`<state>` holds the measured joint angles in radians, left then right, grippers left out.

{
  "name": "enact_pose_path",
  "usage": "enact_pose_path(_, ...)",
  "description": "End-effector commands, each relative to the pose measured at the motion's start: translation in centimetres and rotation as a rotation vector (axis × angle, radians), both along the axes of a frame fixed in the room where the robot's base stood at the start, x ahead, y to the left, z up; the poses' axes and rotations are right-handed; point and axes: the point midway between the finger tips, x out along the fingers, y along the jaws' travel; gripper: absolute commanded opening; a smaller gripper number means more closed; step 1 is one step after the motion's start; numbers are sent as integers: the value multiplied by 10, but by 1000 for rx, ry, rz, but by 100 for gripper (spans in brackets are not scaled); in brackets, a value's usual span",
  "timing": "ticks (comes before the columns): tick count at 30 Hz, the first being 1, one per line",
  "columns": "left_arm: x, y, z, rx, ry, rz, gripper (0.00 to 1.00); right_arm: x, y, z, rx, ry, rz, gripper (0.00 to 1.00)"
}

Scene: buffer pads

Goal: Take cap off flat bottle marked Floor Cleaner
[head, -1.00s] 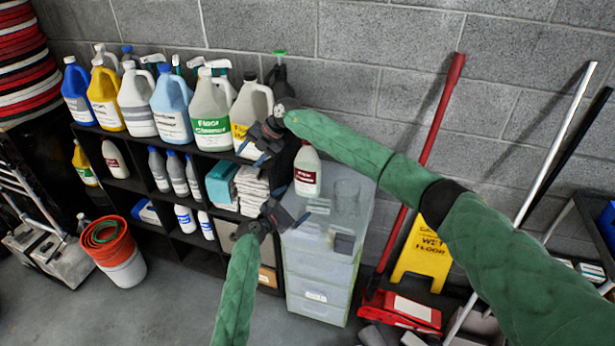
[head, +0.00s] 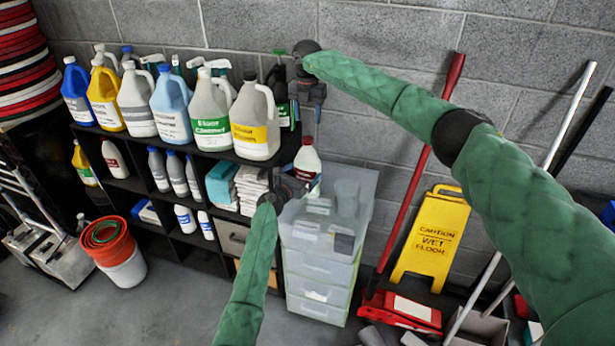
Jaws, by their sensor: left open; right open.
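A jug with a yellow label (head: 254,125) stands left of my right gripper. A clear cup (head: 347,192) and a dark block (head: 344,244) are on the drawer unit. A red-handled tool (head: 412,190) and yellow sign (head: 431,235) stand to the right.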

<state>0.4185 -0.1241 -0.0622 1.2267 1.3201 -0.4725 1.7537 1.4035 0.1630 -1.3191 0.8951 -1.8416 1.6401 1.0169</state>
Motion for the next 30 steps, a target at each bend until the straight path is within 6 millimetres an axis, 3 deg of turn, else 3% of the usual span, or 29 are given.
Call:
enact_pose_path(7,21,-14,0,-1,1,0,100,0,0,0,1,0,1,51)
enact_pose_path(19,25,-17,0,1,-1,0,100,0,0,0,1,0,1,51)
enact_pose_path(30,25,-17,0,1,-1,0,27,-1,0,-2,2,2,1,51)
